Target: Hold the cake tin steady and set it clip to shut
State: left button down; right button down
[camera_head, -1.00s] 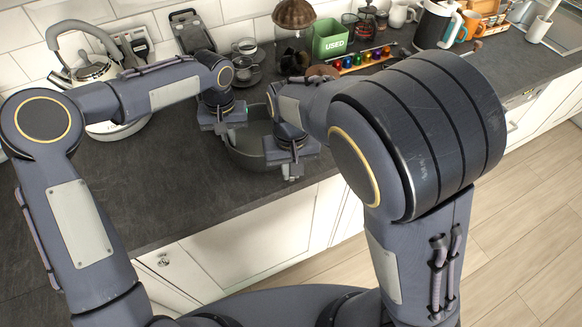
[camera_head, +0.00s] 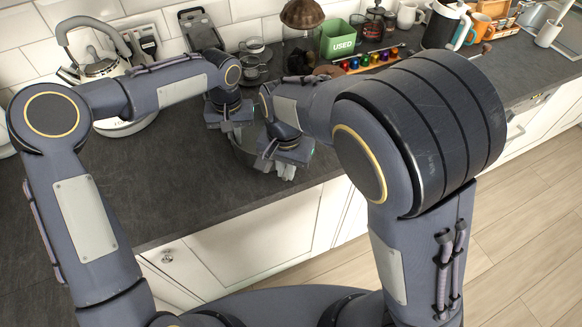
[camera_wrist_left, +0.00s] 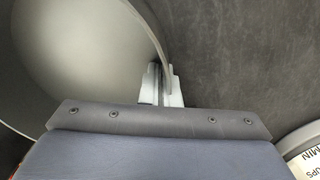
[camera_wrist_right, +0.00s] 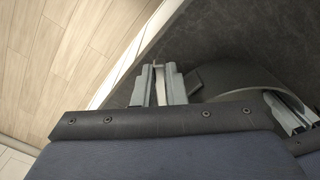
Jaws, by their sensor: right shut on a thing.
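The cake tin (camera_head: 240,152) is a round grey open tin near the worktop's front edge, partly hidden by my grippers. The left wrist view shows its inside (camera_wrist_left: 85,60), which looks empty. My left gripper (camera_head: 236,127) is at the tin's left-back rim; its fingers (camera_wrist_left: 163,88) sit on both sides of the wall, closed on it. My right gripper (camera_head: 276,170) is at the tin's front right. In the right wrist view its fingers (camera_wrist_right: 160,86) are shut on a thin pale piece, apparently the clip (camera_wrist_right: 159,70), beside the tin's outer wall (camera_wrist_right: 235,80). The clip's angle is mostly hidden.
Cups (camera_head: 254,68), a green bin marked USED (camera_head: 335,40) and a rack of coloured capsules (camera_head: 368,61) stand behind.

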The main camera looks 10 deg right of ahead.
jog(key=m, duration=0.2)
jog(key=w+a+m, duration=0.1)
jog(key=m, duration=0.2)
jog(key=shift+w+a+m, duration=0.15)
jog(key=shift+a+m, duration=0.15)
jog(key=shift+a, duration=0.05)
dwell(0.4)
jog(key=c, duration=1.5)
grip_release()
jog(key=shift+o, duration=0.2)
jog(key=shift+w+r, duration=0.1)
notch_tip(320, 180, up, 8)
jog(key=shift+o, duration=0.3)
